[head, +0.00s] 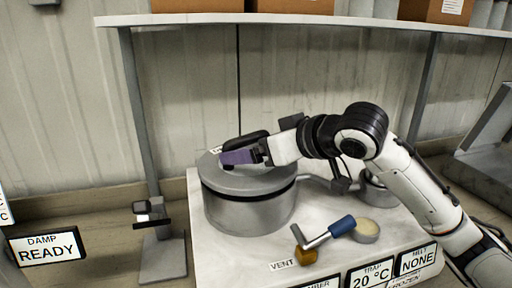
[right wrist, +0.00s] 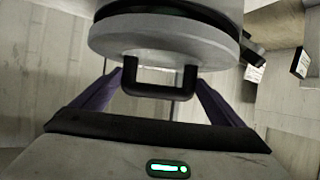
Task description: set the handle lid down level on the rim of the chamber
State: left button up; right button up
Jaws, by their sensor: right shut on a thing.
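The grey round lid (head: 215,170) covers the top of the metal chamber (head: 248,210). A dark band runs between them, and I cannot tell if it is a seal or a small gap. The lid looks about level and centred. In the right wrist view the lid (right wrist: 165,48) shows its black handle (right wrist: 160,90), with the chamber (right wrist: 180,8) behind it. My right gripper (head: 240,157) is shut on the handle above the lid; its purple fingers flank the handle in the wrist view (right wrist: 150,95). My left gripper is in neither view.
A vent valve (head: 299,242) with a blue lever (head: 342,226) stands in front of the chamber. A shallow round dish (head: 365,231) and a second metal vessel (head: 378,190) are at right. Signs line the bench front. A shelf (head: 300,19) with boxes hangs above.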

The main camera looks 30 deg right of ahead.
jog(key=shift+f+b, duration=0.3)
jog(key=shift+f, duration=0.05)
dwell(0.3)
jog(key=o, duration=1.6)
jog(key=shift+o, duration=0.2)
jog(key=shift+f, duration=0.25)
jog(key=b+v, duration=0.1)
jog(key=v, duration=0.9)
jog(key=shift+s+r+b, duration=0.25)
jog(key=shift+b, duration=0.05)
